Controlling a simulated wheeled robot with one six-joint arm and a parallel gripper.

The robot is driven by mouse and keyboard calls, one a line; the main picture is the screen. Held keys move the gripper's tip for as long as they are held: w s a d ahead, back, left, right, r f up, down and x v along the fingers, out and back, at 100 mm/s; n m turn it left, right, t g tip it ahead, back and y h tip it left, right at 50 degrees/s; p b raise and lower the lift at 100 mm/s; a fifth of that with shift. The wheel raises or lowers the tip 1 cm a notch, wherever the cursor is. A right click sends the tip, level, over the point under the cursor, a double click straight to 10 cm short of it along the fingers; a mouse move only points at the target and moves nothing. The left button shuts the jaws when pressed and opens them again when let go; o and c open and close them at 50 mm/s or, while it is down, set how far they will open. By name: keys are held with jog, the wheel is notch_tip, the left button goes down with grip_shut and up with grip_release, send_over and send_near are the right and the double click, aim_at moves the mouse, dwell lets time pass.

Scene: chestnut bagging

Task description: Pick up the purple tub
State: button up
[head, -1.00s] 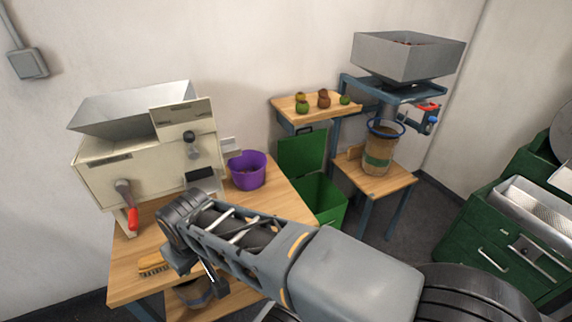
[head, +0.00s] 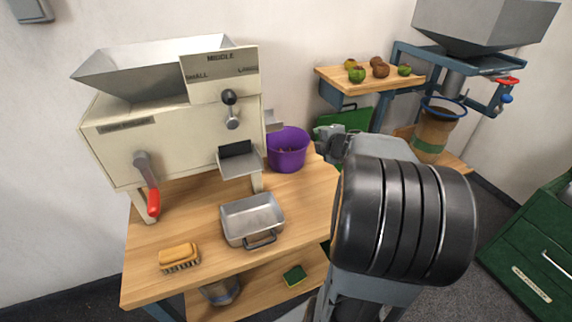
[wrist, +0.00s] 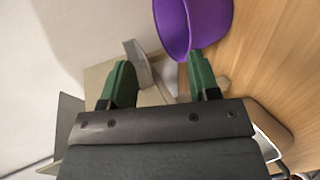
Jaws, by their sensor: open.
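The purple tub (head: 288,152) stands upright on the wooden table (head: 190,210), to the right of the cream sorting machine (head: 190,125). In the wrist view the tub (wrist: 185,28) is at the top, cut off by the picture's edge. My gripper (wrist: 160,62) is open, with its two green fingers apart and nothing held between them. The tub is ahead of the right finger, not between the fingers. Whether that finger touches it I cannot tell. In the head view my arm's end is just right of the tub, its fingers mostly hidden.
A metal pan (head: 252,218) and a brush (head: 179,257) lie on the table's front part. The machine's small chute (head: 272,121) is close to the tub's left. A green bin (head: 345,120) stands behind my arm. A shelf (head: 350,84) holds several chestnuts and burrs.

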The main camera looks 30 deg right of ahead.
notch_tip(320, 180, down, 5)
jog(key=d+n+y+b, duration=0.1)
jog(key=n+y+b, duration=0.1)
jog(key=n, duration=0.1)
send_near(304, 150)
jog(key=x, duration=0.3)
jog(key=shift+n, duration=0.4)
jog(key=shift+b+x, duration=1.2)
jog(key=shift+x, duration=1.85)
jog(key=shift+a, duration=0.15)
jog(key=shift+c, duration=0.3)
grip_shut()
